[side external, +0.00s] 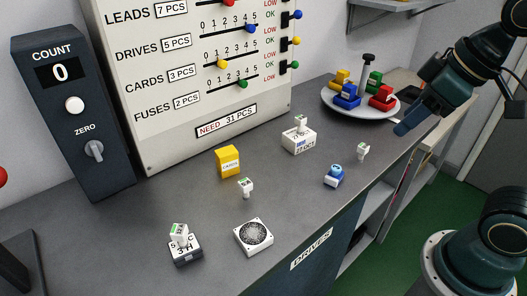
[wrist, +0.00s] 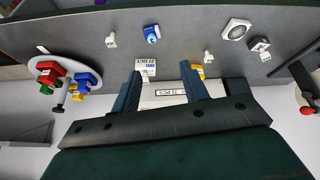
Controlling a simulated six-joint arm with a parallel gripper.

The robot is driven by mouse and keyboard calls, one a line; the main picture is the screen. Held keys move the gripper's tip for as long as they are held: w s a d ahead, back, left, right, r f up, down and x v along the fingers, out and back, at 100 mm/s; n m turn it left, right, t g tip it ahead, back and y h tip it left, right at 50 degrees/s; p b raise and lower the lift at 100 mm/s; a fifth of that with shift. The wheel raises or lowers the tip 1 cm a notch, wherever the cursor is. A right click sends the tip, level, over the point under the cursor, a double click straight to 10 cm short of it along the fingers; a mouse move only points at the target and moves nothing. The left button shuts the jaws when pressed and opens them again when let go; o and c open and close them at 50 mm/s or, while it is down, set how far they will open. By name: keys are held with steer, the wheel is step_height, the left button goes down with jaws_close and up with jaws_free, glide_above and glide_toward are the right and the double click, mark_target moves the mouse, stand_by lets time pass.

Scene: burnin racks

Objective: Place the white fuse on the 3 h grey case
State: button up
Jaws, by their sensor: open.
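The grey case (side external: 186,254) marked 3 H sits at the front of the bench, and in the wrist view (wrist: 258,43) it is at the upper right. A white fuse-like piece with a green mark (side external: 179,234) stands on top of it. Similar white fuses stand loose on the bench, one in the middle (side external: 246,188) and one at the right (side external: 363,152); they also show in the wrist view (wrist: 208,57) and (wrist: 111,40). Another stands on the white 27 OCT box (side external: 298,139). My gripper (side external: 402,129) is open and empty, raised at the right, apart from all these.
A yellow case (side external: 228,161), a blue piece (side external: 334,176) and a white fan (side external: 253,236) stand on the bench. A round white plate (side external: 335,108) holds coloured blocks and a black-knobbed post. The counting board (side external: 180,70) and the COUNT box (side external: 72,120) stand behind.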

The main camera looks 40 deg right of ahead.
steer(key=shift+s+d+f+m, duration=0.3)
steer(key=shift+s+f+m, duration=0.15)
steer(key=shift+s+m, duration=0.15)
steer(key=shift+s+d+f+m, duration=0.3)
steer(key=shift+s+f+m, duration=0.2)
steer(key=shift+s, duration=0.2)
